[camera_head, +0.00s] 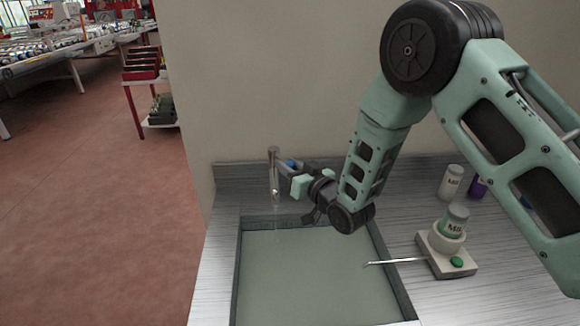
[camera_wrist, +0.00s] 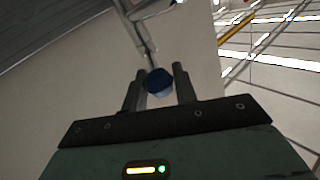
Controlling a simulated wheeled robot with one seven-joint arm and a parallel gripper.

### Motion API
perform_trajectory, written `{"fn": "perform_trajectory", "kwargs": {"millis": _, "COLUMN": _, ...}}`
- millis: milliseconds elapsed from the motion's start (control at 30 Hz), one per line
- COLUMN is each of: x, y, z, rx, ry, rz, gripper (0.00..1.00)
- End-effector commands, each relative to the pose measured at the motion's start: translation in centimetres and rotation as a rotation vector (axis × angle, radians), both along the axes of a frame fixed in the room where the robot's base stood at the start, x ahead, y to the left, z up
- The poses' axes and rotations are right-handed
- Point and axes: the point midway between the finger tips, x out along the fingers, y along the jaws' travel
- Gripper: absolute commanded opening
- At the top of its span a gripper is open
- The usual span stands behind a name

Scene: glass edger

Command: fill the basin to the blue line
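The basin (camera_head: 239,262) is sunk in the grey counter and holds pale greenish water (camera_head: 305,275); its dark inner walls show above the water. I cannot make out a blue line. A metal tap (camera_head: 273,172) stands at the basin's back edge, with a faint thin streak below its spout. My gripper (camera_head: 287,172) is beside the tap at its blue knob (camera_head: 292,163). In the wrist view, the blue knob (camera_wrist: 158,82) sits between the two fingers of my gripper (camera_wrist: 160,78) and fills the gap, so it looks shut on the knob.
Right of the basin, a white holder (camera_head: 437,252) with a green button carries a labelled jar (camera_head: 455,218), and a thin rod reaches over the basin. A white bottle (camera_head: 451,181) and a purple one (camera_head: 478,187) stand behind. A wall closes off the back.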

Motion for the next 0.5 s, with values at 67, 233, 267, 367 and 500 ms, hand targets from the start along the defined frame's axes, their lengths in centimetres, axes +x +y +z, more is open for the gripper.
{"fn": "perform_trajectory", "kwargs": {"millis": 67, "x": 0.1, "y": -0.1, "z": 0.0, "rx": 0.001, "ry": -0.001, "rz": 0.007, "gripper": 0.00}}
{"fn": "perform_trajectory", "kwargs": {"millis": 233, "x": 0.5, "y": -0.9, "z": -0.3, "rx": 0.003, "ry": -0.005, "rz": 0.072, "gripper": 0.00}}
{"fn": "perform_trajectory", "kwargs": {"millis": 267, "x": 0.6, "y": -1.1, "z": -0.3, "rx": 0.003, "ry": -0.005, "rz": 0.089, "gripper": 0.00}}
{"fn": "perform_trajectory", "kwargs": {"millis": 367, "x": 1.0, "y": -1.7, "z": -0.3, "rx": 0.004, "ry": -0.008, "rz": 0.154, "gripper": 0.00}}
{"fn": "perform_trajectory", "kwargs": {"millis": 500, "x": 1.5, "y": -2.5, "z": -0.2, "rx": 0.003, "ry": -0.009, "rz": 0.244, "gripper": 0.00}}
